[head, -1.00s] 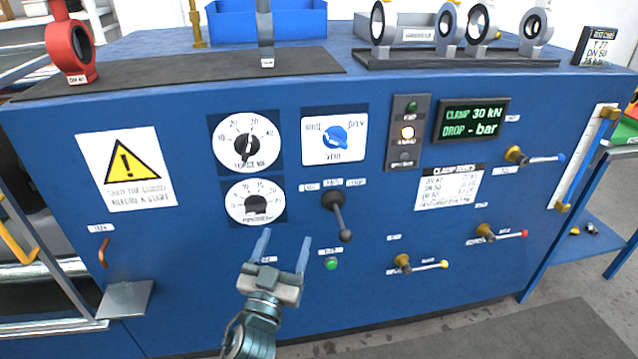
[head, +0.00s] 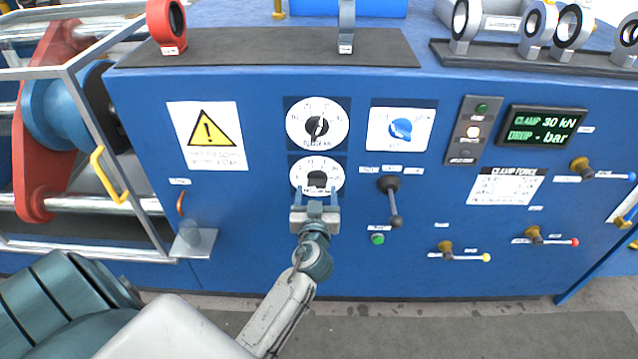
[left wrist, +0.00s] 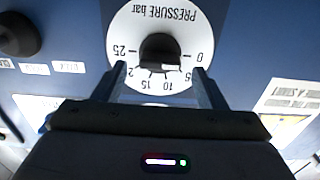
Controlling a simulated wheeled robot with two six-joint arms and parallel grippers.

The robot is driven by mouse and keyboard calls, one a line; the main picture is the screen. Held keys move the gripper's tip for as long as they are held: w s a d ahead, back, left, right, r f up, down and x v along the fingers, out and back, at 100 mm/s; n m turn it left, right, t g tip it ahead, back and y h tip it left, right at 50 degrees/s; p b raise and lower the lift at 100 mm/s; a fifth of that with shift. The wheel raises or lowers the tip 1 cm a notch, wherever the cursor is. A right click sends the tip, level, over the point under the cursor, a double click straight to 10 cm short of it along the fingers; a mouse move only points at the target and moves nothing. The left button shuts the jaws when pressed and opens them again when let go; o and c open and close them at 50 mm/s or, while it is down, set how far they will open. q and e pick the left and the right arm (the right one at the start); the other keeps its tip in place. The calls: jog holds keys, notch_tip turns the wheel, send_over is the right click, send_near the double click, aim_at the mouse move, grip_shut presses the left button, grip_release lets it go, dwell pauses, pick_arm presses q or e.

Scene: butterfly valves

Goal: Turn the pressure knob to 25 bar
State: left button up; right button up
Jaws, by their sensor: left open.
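The pressure knob is black on a round white dial. In the head view the dial (head: 301,176) sits below the clamp dial, with the knob (head: 317,180) partly hidden by my left gripper. In the left wrist view the dial (left wrist: 185,20) appears upside down, with 0 at the right and 25 at the left, and the knob (left wrist: 160,48) in the middle. I cannot read its setting surely. My left gripper (head: 315,203) is open; in the left wrist view its fingers (left wrist: 160,76) reach towards either side of the knob, with nothing between them. My right gripper is not in view.
The clamp dial (head: 317,125) is just above. A black lever (head: 391,200) and a green button (head: 377,239) are to the right. The display (head: 542,125) reads clamp 30 kN, drop - bar. A small shelf (head: 195,243) juts out at the lower left.

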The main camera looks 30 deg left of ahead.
aim_at(317, 182)
pick_arm(q)
jog(key=shift+x, duration=1.35)
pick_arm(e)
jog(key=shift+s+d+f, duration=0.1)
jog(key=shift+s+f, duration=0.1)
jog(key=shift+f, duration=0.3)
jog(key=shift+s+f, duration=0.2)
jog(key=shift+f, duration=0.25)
pick_arm(q)
jog(key=c, duration=1)
